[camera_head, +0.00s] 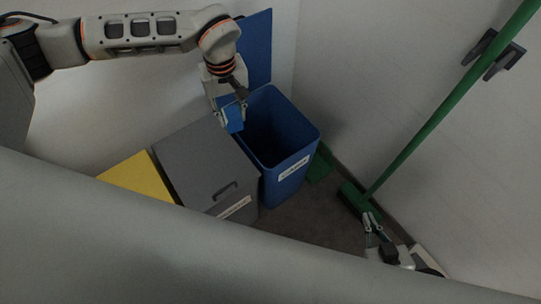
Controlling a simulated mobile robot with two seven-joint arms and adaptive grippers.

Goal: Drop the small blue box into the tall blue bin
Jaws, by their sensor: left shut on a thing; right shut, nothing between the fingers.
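The small blue box (232,117) is held in my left gripper (233,104), which is shut on it. The box hangs at the left rim of the tall blue bin (292,160), partly over the edge between it and the grey bin; I cannot tell whether it touches the rim. The blue bin is open at the top, its inside is dark, and its lid (257,50) stands up behind it. My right gripper (369,222) is shut and empty, low at the right near the broom head.
A closed grey bin (200,165) stands left of the blue bin, with a yellow one (138,177) beyond it. A green broom (420,135) leans on the right wall, held by a dark wall clip (497,55). A grey surface crosses the foreground.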

